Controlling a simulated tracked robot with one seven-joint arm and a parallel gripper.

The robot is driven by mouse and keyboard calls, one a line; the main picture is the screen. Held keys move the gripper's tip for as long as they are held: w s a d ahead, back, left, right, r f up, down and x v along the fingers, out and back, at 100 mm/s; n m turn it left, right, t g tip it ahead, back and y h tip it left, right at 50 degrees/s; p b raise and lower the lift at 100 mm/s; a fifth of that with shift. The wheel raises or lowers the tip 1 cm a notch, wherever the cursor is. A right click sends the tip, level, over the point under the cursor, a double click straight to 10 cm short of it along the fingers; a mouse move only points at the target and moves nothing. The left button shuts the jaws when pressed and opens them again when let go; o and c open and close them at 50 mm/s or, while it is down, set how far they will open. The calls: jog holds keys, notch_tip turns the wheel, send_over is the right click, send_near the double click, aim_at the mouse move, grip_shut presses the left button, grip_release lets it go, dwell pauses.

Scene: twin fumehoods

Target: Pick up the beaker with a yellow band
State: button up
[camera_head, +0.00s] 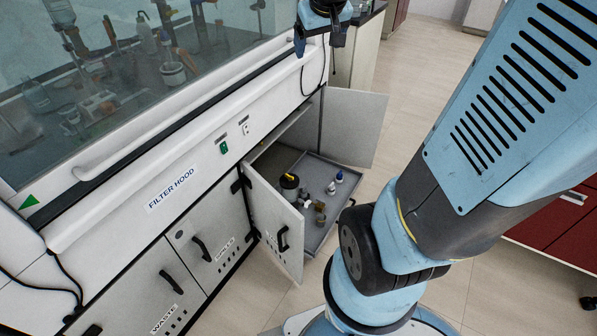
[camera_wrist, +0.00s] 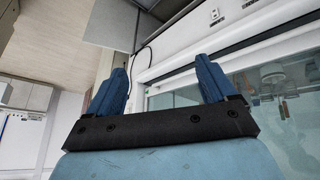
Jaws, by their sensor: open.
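I cannot make out a beaker with a yellow band for certain in either view. Small vessels stand on a pulled-out grey tray (camera_head: 318,232) in the open lower cabinet. Among them is a dark round container (camera_head: 289,187) with something yellow at its top. My gripper (camera_head: 318,42) is at the top of the head view, by the hood's far end and well away from the tray. In the wrist view my gripper (camera_wrist: 162,68) shows two blue fingers apart, with nothing between them.
The cabinet's open doors, near (camera_head: 272,222) and far (camera_head: 354,127), flank the tray. The filter hood's glass (camera_head: 130,75) is in front of glassware and stands. White and dark-capped bottles (camera_head: 338,176) share the tray.

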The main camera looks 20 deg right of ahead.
jog(key=w+d+f+n, duration=0.1)
jog(key=w+d+f, duration=0.5)
jog(key=w+f, duration=0.3)
jog(key=w+d+f, duration=0.6)
jog(key=w+f, duration=0.2)
jog(key=w, duration=0.3)
jog(key=w+d+f, duration=0.2)
jog(key=d+f, duration=0.1)
jog(key=f, duration=0.5)
jog(key=w+d+f+t, duration=0.1)
jog(key=w+d+f, duration=0.15)
jog(key=f, duration=0.55)
jog(key=w+d+f, duration=0.1)
jog(key=d+f, duration=0.2)
jog(key=f, duration=0.5)
jog(key=t+y, duration=0.2)
jog(key=t, duration=0.2)
send_near(324, 221)
jog(key=x, duration=0.6)
jog(key=shift+w+r, duration=0.1)
jog(key=shift+r, duration=0.15)
jog(key=shift+a+x, duration=0.2)
jog(key=shift+x, duration=2.45)
jog(key=shift+r, duration=0.1)
